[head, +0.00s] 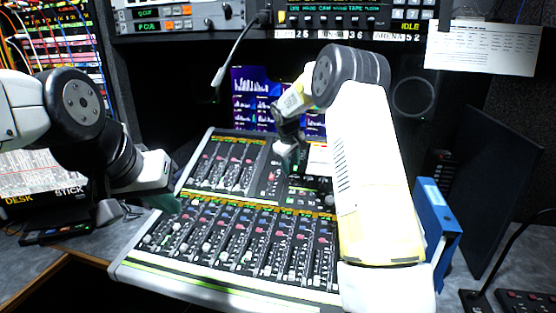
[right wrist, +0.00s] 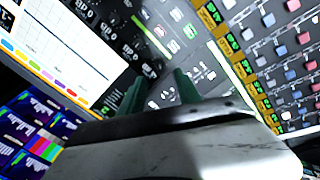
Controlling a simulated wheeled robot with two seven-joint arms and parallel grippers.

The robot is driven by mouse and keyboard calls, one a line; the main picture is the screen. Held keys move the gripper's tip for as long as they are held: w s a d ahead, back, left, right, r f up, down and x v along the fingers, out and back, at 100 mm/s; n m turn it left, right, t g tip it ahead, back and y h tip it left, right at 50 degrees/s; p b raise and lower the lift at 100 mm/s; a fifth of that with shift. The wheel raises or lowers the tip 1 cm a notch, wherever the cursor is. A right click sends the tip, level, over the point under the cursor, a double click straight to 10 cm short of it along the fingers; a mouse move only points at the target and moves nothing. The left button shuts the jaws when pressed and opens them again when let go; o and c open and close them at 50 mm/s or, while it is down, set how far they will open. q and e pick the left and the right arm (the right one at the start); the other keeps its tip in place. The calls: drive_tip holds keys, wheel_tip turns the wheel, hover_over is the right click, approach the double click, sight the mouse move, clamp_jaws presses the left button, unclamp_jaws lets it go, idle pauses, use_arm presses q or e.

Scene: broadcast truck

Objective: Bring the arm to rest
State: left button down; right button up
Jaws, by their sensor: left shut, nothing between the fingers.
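My left gripper (head: 168,203) is shut and empty, its green fingers low over the left edge of the mixing console (head: 200,271). I cannot tell whether they touch it. My right arm reaches up from the bottom right and bends over the console. My right gripper (head: 290,160) points down over the console's upper middle. In the right wrist view, its two green fingers (right wrist: 160,92) stand apart with nothing seen between them. Beyond them are the console's buttons, faders and a lit screen (right wrist: 75,45). My right arm hides the console's right part.
A dark monitor (head: 252,88) with purple graphs stands behind the console. A blue binder (head: 437,226) and a dark panel (head: 492,185) stand at the right. A gooseneck microphone (head: 232,62) hangs above the console. A rack (head: 335,20) runs along the top. Papers and a desk phone are at left.

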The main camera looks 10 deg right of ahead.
drive_tip(key=s+d+r+m+t+y, duration=0.1)
drive_tip(key=s+r+m, duration=0.1)
drive_tip(key=s+r, duration=0.8)
drive_tip(key=s+r+m+y, duration=0.1)
drive_tip(key=s+r+m, duration=0.1)
drive_tip(key=s+r, duration=0.75)
drive_tip(key=s+f+m+y, duration=0.1)
drive_tip(key=s, duration=1.1)
drive_tip(key=s+a+f+m+t, duration=0.1)
drive_tip(key=s+f+m, duration=0.1)
drive_tip(key=s, duration=1)
drive_tip(key=shift+s+a+f+y, duration=0.25)
drive_tip(key=shift+a+y, duration=0.05)
drive_tip(key=shift+y, duration=0.1)
